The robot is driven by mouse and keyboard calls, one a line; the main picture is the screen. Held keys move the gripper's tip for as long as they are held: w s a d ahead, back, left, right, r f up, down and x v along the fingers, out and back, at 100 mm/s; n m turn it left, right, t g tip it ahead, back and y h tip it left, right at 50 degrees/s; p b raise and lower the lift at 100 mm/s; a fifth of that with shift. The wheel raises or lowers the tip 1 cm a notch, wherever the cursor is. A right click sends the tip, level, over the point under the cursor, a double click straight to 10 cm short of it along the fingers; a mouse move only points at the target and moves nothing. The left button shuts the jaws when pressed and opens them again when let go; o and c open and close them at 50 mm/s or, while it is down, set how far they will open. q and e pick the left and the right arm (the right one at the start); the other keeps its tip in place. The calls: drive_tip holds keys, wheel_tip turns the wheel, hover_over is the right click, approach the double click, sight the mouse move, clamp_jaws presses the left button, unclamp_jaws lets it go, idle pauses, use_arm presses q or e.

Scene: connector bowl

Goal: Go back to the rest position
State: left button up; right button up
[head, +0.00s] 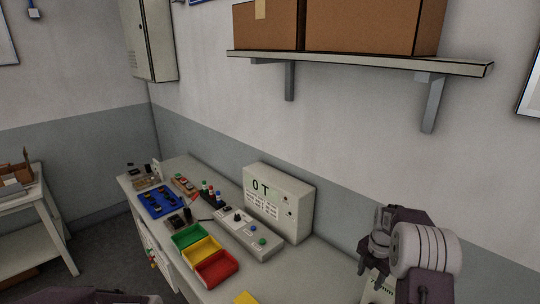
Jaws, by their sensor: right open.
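My right arm stands at the lower right, in front of the bench's right end. Its right gripper (378,288) is partly cut off by the bottom edge, beside a pale plate with dark lettering. It is open, and I see nothing held in it. A dark part of my left arm shows at the lower left edge; my left gripper is out of view. On the bench (287,272) lie a green bin (187,237), a yellow bin (204,250) and a red bin (216,268). No connector bowl can be made out.
A blue tray (147,206) with dark parts, a grey control box (242,231) and a white labelled box (301,229) stand on the bench. A shelf (459,69) with cardboard boxes (372,25) hangs above. A side table (37,212) stands left, with floor between.

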drive_tip(key=s+a+m+b, duration=0.2)
drive_tip(key=s+a+b, duration=0.15)
drive_tip(key=a, duration=0.55)
drive_tip(key=s+a+m+b, duration=0.1)
drive_tip(key=s+a+b, duration=0.2)
drive_tip(key=s+a, duration=0.35)
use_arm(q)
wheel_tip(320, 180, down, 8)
use_arm(e)
drive_tip(key=s+a+f+m, duration=0.1)
drive_tip(key=s+f+m, duration=0.2)
drive_tip(key=m, duration=0.7)
drive_tip(key=s+a+f+m, duration=0.2)
drive_tip(key=s+m, duration=0.5)
drive_tip(key=m, duration=0.4)
drive_tip(key=shift+a+f, duration=0.3)
drive_tip(key=shift+f, duration=0.1)
